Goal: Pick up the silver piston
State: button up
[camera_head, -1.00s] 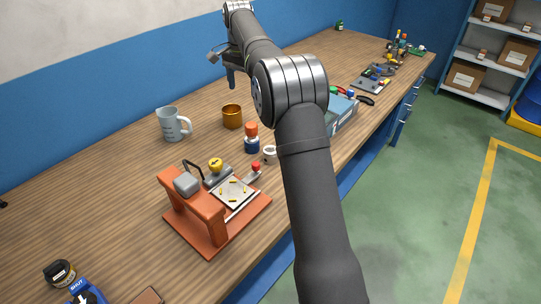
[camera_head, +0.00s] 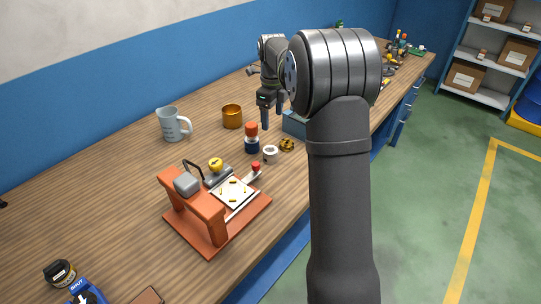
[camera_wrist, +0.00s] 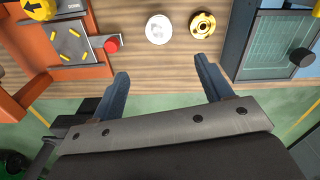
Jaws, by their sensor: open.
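A small round whitish-silver piece (camera_head: 270,154), which looks like the silver piston, stands on the wooden bench just right of the orange press. From above in the wrist view, the silver piston (camera_wrist: 158,29) shows a pale round top, ahead of and between my fingertips. My gripper (camera_wrist: 162,70) is open and empty, with its two fingers spread wide. In the head view my gripper (camera_head: 271,122) hangs above the bench behind the piston, apart from it.
A brass ring-like part (camera_head: 287,145) sits close right of the piston. An orange-capped bottle (camera_head: 251,138) stands close left, with the orange press (camera_head: 208,216) nearer. A blue-grey case (camera_head: 295,124) is behind. The bench's front edge is close by.

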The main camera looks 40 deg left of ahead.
aim_at(270, 150)
notch_tip(270, 150, down, 11)
jog(key=shift+r, duration=0.1)
jog(key=shift+a+f, duration=0.2)
jog(key=shift+f, duration=1.2)
jog(key=shift+a+f, duration=0.15)
jog(key=shift+f, duration=1.2)
jog(key=c, duration=1.1)
